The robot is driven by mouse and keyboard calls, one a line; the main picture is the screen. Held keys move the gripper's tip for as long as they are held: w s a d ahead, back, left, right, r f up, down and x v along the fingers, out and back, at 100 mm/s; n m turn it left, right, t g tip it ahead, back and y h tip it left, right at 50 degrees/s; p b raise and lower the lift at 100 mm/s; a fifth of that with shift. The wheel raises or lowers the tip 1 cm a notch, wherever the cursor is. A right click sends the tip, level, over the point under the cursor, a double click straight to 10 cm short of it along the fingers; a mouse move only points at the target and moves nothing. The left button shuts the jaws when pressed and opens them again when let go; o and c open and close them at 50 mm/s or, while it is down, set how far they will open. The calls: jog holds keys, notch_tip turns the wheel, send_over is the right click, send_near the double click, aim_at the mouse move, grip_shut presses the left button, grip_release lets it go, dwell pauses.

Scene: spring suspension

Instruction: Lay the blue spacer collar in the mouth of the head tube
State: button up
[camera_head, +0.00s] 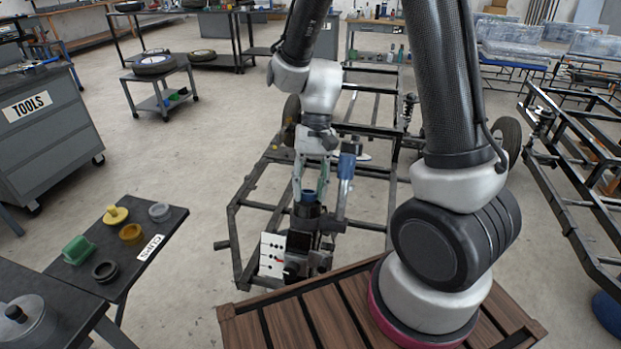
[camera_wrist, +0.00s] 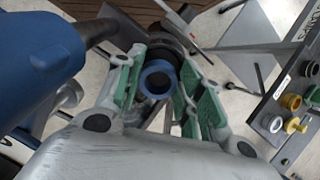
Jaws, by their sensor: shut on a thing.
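The blue spacer collar (camera_head: 308,196) is a short blue ring. My gripper (camera_head: 309,188) is shut on it, with the fingers pointing down on either side. In the wrist view the collar (camera_wrist: 146,81) shows as a ring between the green-padded fingers of my gripper (camera_wrist: 160,68). The dark head tube (camera_head: 306,211) stands upright directly below the collar in the head view. The collar appears at or just above its mouth; I cannot tell whether it touches or sits inside. The collar and fingers hide most of the mouth.
A blue-topped upright part (camera_head: 346,167) stands close right of my gripper; it looms large in the wrist view (camera_wrist: 42,62). A white panel (camera_head: 272,256) stands by the head tube. A dark side table (camera_head: 178,220) at left holds several coloured parts. Frame rails (camera_head: 262,207) surround the spot.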

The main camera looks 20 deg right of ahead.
jog(key=shift+a+f, duration=0.1)
jog(key=shift+f, duration=0.15)
jog(key=o, duration=1.1)
